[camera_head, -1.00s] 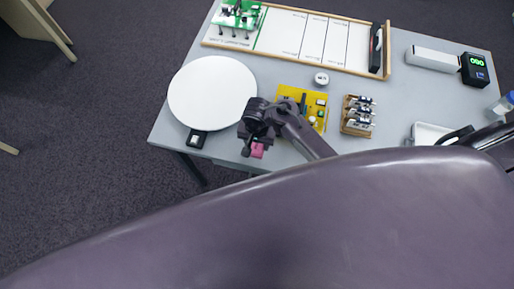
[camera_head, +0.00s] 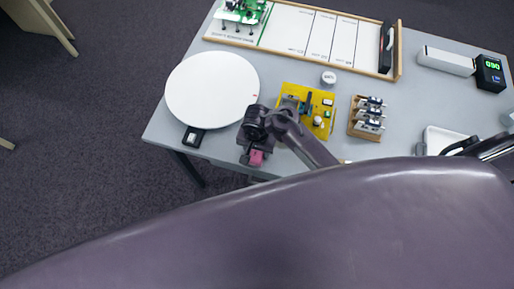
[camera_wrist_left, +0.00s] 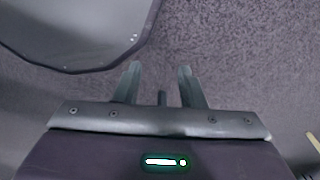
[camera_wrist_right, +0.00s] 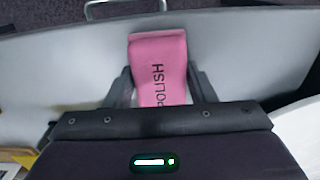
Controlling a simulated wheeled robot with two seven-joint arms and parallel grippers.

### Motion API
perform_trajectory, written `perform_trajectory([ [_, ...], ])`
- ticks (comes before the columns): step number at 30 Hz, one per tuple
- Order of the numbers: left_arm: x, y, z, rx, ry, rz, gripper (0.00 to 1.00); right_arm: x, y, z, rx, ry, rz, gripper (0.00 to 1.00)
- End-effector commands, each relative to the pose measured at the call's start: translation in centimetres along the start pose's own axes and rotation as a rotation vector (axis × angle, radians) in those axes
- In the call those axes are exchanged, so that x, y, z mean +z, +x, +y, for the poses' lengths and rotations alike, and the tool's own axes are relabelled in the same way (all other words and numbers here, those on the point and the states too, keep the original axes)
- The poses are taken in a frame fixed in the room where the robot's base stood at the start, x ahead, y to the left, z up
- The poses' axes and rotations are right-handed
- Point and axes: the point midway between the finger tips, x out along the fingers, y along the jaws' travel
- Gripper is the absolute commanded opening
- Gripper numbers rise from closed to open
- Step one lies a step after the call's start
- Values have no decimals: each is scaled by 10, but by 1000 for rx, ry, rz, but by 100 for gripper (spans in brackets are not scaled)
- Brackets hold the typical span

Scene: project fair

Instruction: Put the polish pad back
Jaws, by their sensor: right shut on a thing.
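The polish pad (camera_wrist_right: 158,70) is a pink block with dark lettering reading "POLISH". My right gripper (camera_wrist_right: 160,92) is shut on it, with one finger on each side. In the head view the pink pad (camera_head: 256,157) shows below my right gripper (camera_head: 253,145), at the near edge of the grey table (camera_head: 222,147). Whether the pad touches the table cannot be told. My left gripper (camera_wrist_left: 160,88) shows in the left wrist view with its fingers apart and nothing between them, over dark carpet. It is not seen in the head view.
A white round disc (camera_head: 212,90) lies left of my right gripper, with a small black-framed item (camera_head: 194,137) below it. A yellow circuit board (camera_head: 318,97), a white cap (camera_head: 328,78) and a wooden rack (camera_head: 355,127) stand to the right. A long wooden-edged tray (camera_head: 280,65) lies behind.

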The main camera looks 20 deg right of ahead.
Motion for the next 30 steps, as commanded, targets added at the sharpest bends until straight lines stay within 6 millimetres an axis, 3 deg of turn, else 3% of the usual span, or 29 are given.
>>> perform_trajectory([
  [1, 4, 1, 0, 0, 0, -6, 36, 0, 2, 0, 1, 0, 0, 29],
  [2, 6, 1, 0, 0, 0, -8, 36, 0, 2, 0, 1, 0, 0, 54],
  [6, 12, 0, 0, 0, 0, -17, 36, 0, 1, 0, 1, 0, 1, 72],
  [17, 11, -2, 0, 0, 0, -16, 36, -1, -5, 0, -1, 0, 1, 72],
  [20, 10, -4, 0, 0, 0, -16, 36, 0, -18, -1, -4, 0, 1, 72],
  [30, 6, -8, -1, -1, 1, -11, 36, 0, -88, -1, -5, 1, 0, 72],
])
